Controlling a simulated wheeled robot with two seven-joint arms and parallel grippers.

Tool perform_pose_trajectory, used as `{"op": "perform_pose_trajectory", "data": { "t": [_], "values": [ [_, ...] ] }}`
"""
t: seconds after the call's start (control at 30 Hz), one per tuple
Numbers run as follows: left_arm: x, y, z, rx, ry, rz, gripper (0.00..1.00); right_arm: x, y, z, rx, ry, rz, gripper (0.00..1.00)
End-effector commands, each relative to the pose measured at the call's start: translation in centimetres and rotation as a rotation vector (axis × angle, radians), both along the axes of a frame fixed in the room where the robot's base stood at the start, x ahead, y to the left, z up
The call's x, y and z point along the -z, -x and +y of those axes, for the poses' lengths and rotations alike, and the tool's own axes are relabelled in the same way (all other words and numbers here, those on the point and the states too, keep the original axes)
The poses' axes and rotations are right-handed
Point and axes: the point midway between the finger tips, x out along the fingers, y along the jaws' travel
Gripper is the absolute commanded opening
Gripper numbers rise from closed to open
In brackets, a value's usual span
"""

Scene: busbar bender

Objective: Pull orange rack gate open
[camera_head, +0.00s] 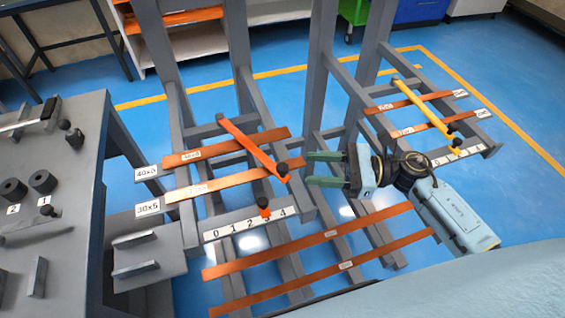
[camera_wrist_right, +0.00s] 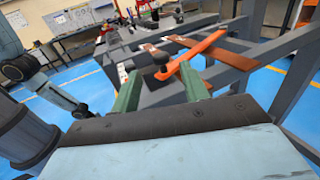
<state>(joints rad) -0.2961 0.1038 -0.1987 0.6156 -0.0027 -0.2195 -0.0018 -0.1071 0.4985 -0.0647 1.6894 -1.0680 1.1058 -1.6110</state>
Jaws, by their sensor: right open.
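The orange rack gate (camera_head: 250,147) is a slanted orange bar over the left rack, with a black knob (camera_head: 282,169) at its near right end. The gate also shows in the right wrist view (camera_wrist_right: 205,44), its knob (camera_wrist_right: 160,58) ahead of the fingers. My right gripper (camera_head: 308,169) is open and empty. Its green fingertips point left at the knob from a short distance to its right. In the right wrist view the fingers (camera_wrist_right: 162,90) stand on either side of the knob's line. I do not see my left gripper.
Orange flat bars lie on the left rack behind a number strip (camera_head: 245,224) marked 0 to 4. A yellow gate (camera_head: 425,107) crosses the right rack. Grey uprights (camera_head: 318,75) stand close behind my right gripper. A grey machine table (camera_head: 85,170) stands at left.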

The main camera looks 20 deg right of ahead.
Motion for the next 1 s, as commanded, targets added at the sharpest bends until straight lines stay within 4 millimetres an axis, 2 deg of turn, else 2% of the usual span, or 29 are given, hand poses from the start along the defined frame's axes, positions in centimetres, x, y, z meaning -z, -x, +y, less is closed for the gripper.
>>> {"op": "perform_pose_trajectory", "data": {
  "t": [0.1,0.33,0.5,0.8,1.0],
  "values": [
    [-0.6,-0.2,-0.5,-0.002,0.006,-0.005,0.36,-0.2,-1.0,2.6,0.000,-0.005,0.000,0.45],
    [-1.0,-0.3,-1.5,-0.007,0.020,-0.005,0.36,-0.1,-2.3,6.0,0.003,-0.004,0.001,0.45],
    [-1.1,-0.2,-2.2,-0.009,0.029,-0.005,0.36,0.0,-2.7,7.2,0.002,-0.002,0.003,0.45],
    [-1.1,0.0,-2.1,-0.009,0.028,-0.001,0.36,0.0,-2.8,7.4,0.002,-0.001,0.003,0.45],
    [-1.1,0.1,-1.7,-0.008,0.022,0.001,0.36,0.0,-2.8,7.4,0.002,-0.001,0.004,0.20]
  ]
}}
